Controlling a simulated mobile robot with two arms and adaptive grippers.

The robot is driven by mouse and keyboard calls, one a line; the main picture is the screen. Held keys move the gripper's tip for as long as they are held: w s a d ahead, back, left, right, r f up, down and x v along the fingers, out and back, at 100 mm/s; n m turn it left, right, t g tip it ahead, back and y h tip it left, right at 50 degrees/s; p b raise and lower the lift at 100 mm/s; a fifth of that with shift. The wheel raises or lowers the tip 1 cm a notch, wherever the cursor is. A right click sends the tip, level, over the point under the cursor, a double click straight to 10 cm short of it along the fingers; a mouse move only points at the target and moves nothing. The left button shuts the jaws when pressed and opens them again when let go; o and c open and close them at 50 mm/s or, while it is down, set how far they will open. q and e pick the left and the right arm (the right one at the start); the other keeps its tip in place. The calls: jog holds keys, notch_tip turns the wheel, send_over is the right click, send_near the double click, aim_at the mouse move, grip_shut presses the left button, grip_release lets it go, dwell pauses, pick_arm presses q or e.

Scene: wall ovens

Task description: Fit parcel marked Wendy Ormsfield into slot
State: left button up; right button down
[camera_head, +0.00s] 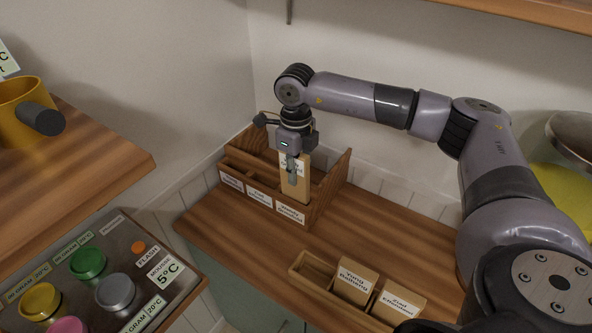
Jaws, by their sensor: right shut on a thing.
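My right gripper (292,172) is shut on a tan parcel (301,190) and holds it upright at the wooden slot rack (329,191) against the back wall. The parcel's white label is partly covered by the gripper, so its name cannot be read. The rack has three labelled slots along its front. The parcel is at the right-hand slot, above its label (290,212), which is too small to read surely. The parcel's lower end is behind the rack's front edge, so its depth in the slot is hidden. My left gripper is not in view.
A wooden tray (309,281) at the counter's front holds two labelled parcels, (354,281) and (399,303); its left compartment is empty. Bare counter lies between rack and tray. At left are a shelf with a yellow mug (18,112) and a panel of coloured-lid jars (88,263).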

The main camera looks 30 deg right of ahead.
jog(key=shift+w+f, duration=0.1)
jog(key=shift+f, duration=0.25)
jog(key=shift+a, duration=0.1)
jog(key=shift+s+a+r, duration=0.1)
jog(key=shift+s+r, duration=0.1)
jog(key=shift+s, duration=0.15)
jog(key=shift+w+f+b, duration=0.2)
jog(key=shift+f+b, duration=0.1)
jog(key=shift+f, duration=0.2)
jog(key=shift+s+f, duration=0.1)
jog(key=shift+f, duration=0.05)
jog(key=c, duration=1.5)
grip_release()
jog(key=shift+s, duration=0.15)
jog(key=shift+c, duration=0.2)
jog(key=shift+f, duration=0.1)
